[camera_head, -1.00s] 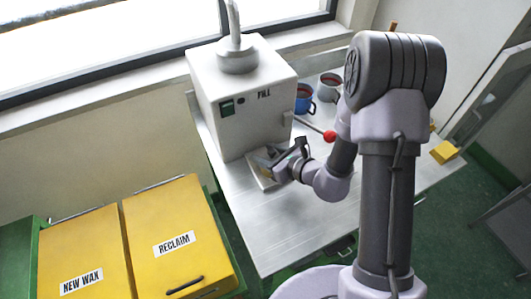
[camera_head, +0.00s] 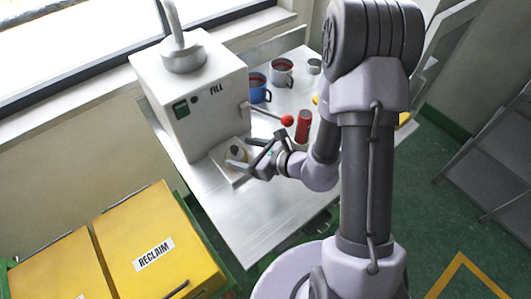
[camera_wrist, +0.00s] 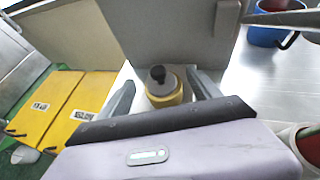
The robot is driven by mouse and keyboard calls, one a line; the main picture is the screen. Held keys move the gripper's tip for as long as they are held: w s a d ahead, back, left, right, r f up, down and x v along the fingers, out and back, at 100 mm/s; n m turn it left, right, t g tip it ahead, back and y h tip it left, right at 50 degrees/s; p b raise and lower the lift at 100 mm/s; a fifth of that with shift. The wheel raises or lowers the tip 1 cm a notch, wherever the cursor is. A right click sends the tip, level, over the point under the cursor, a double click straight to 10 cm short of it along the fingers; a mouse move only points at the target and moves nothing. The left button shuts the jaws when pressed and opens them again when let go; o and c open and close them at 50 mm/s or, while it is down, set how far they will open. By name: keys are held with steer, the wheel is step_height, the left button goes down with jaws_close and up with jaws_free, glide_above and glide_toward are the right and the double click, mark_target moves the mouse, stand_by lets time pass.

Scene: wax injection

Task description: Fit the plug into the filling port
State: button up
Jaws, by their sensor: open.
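A squat yellow piece with a grey top and a black knob (camera_wrist: 160,86) sits between my open fingers in the wrist view. I cannot tell whether the knob is the plug or part of the piece. In the head view this small piece (camera_head: 237,153) stands on a pale plate (camera_head: 219,168) in front of the white machine. My gripper (camera_wrist: 161,92) is open around the piece, with gaps at both sides. In the head view my gripper (camera_head: 246,155) reaches in from the right. I cannot make out a filling port.
The white FILL machine (camera_head: 190,95) stands close behind, with a red-knobbed lever (camera_head: 287,121) at its right. A blue mug (camera_head: 259,88), a grey mug (camera_head: 282,72) and a red cylinder (camera_head: 303,126) are on the metal table (camera_head: 240,213). Yellow bins (camera_head: 150,240) stand at left.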

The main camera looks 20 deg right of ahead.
steer(key=p+v, duration=0.8)
steer(key=v, duration=0.3)
stand_by(0.3)
